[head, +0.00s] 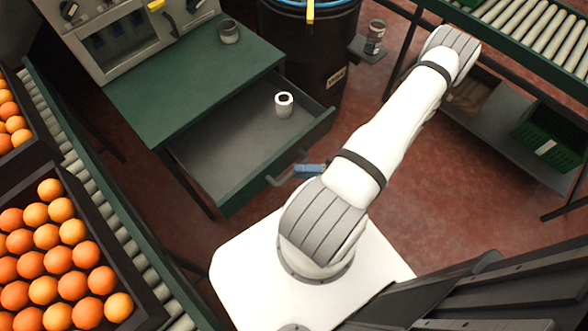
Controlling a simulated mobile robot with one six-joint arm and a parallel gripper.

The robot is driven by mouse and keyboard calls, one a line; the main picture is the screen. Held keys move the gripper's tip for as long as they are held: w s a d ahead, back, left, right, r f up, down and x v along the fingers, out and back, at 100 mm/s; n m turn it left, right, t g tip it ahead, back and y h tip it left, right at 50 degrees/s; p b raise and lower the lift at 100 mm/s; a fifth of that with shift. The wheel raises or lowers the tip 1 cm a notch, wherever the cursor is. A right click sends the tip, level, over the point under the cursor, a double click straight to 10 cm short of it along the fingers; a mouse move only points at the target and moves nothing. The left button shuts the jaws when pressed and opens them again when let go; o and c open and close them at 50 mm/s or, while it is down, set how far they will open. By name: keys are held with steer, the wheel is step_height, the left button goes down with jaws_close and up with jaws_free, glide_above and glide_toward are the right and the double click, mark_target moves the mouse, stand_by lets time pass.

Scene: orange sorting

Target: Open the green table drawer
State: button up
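The green table (190,88) stands at the upper left. Its drawer (230,145) is pulled well out, with its grey inside showing. A white cup-like object (284,104) stands in the drawer. The drawer's grey handle (279,181) sticks out from the green front. A small blue part, seemingly of my gripper (308,170), is beside the handle's right end. My white arm hides the rest of the gripper, so I cannot see whether it is open, shut or touching the handle.
A grey cup (229,32) and a control machine (130,30) are on the table. A black barrel (310,50) stands behind the drawer. Crates of oranges (152,306) and a roller conveyor (125,225) line the left. A shelf with a green crate (550,135) is at right. Red floor is clear between.

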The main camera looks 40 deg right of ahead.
steer(key=v, duration=0.5)
stand_by(0.5)
